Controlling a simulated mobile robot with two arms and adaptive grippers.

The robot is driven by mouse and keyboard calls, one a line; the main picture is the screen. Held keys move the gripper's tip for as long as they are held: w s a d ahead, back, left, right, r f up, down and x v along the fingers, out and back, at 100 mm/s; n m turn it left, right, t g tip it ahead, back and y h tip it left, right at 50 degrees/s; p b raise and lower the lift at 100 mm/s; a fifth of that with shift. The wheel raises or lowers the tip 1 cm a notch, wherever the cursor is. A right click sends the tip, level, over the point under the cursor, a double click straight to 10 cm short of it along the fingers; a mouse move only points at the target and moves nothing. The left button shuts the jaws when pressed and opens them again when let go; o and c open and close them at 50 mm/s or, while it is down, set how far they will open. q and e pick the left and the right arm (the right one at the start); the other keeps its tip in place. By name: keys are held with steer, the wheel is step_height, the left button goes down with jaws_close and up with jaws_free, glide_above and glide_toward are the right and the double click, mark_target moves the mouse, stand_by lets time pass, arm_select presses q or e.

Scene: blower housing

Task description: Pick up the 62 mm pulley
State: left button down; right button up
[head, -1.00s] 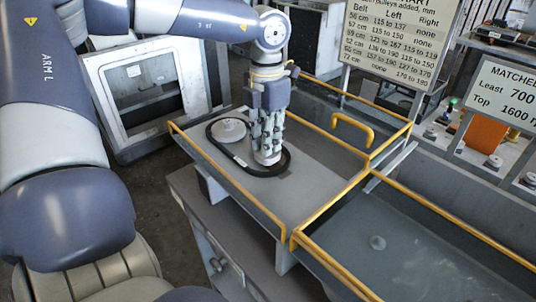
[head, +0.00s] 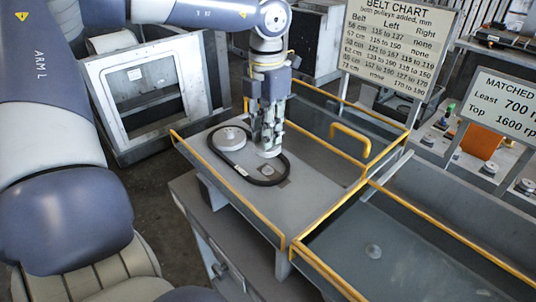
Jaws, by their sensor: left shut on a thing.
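My left gripper (head: 267,146) points down over the grey tray and is shut on a pale grey disc-shaped pulley (head: 269,154), mostly hidden by the fingers. The pulley is a little above the plate, and a small stub (head: 267,171) shows bare below it. No size mark is legible on it, so I cannot tell that it is the 62 mm one. A larger grey pulley (head: 229,138) sits on the plate to the left. A black belt (head: 241,170) loops around that pulley and the stub. My right gripper is not in view.
A yellow rail (head: 228,194) edges the tray, and a yellow handle (head: 352,136) rises at its right. A belt chart (head: 400,50) and a speed sign (head: 505,105) stand behind. Several small pulleys (head: 490,166) stand on the right bench. The front right tray (head: 410,255) is mostly bare.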

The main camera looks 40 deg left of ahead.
arm_select(q)
steer(key=s+d+r+b, duration=0.2)
steer(key=s+d, duration=0.3)
steer(key=s, duration=0.2)
steer(key=shift+d, duration=0.4)
stand_by(0.3)
